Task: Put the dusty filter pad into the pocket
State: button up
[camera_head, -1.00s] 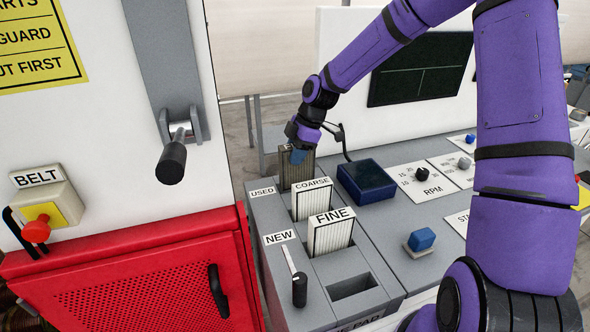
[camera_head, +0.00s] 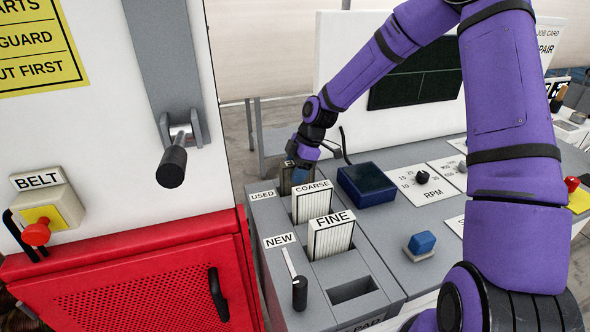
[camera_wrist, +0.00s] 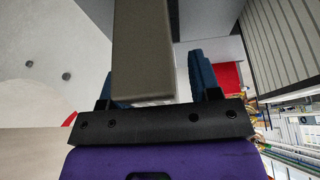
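The dusty filter pad, dark grey-brown, stands upright in the rearmost slot, by the USED label (camera_head: 262,195). In the head view only its top and left part show behind my gripper (camera_head: 300,175). In the wrist view the pad (camera_wrist: 143,50) stands between the two blue fingers of my gripper (camera_wrist: 157,75). The right finger is apart from the pad by a visible gap, and the pad partly hides the left finger. My gripper looks open around the pad. An empty rectangular pocket (camera_head: 353,289) lies at the front of the grey console, above a partly cut-off PAD label.
Cream COARSE (camera_head: 311,205) and FINE (camera_head: 330,238) pads stand in slots in front of my gripper. A black-handled lever (camera_head: 299,290) rises by the NEW label. A dark blue box (camera_head: 366,184) sits close right of my gripper. The red cabinet (camera_head: 150,285) borders the console's left.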

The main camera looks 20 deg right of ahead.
jog(key=v, duration=1.2)
jog(key=shift+r, duration=0.1)
jog(key=shift+s+r, duration=0.25)
jog(key=shift+s, duration=0.05)
jog(key=s+d+r+m+t+h, duration=0.1)
jog(key=s+r+m, duration=0.5)
jog(key=s, duration=0.5)
jog(key=s+d+r+m+t+h, duration=0.1)
jog(key=s+r+m, duration=0.4)
jog(key=s, duration=0.6)
jog(key=s+d+r+m+t+h, duration=0.1)
jog(key=s+r+m+t+h, duration=0.1)
jog(key=s+r+m, duration=0.4)
jog(key=s+m+t, duration=0.1)
jog(key=s, duration=0.4)
jog(key=shift+s+r, duration=0.25)
jog(key=shift+r, duration=0.15)
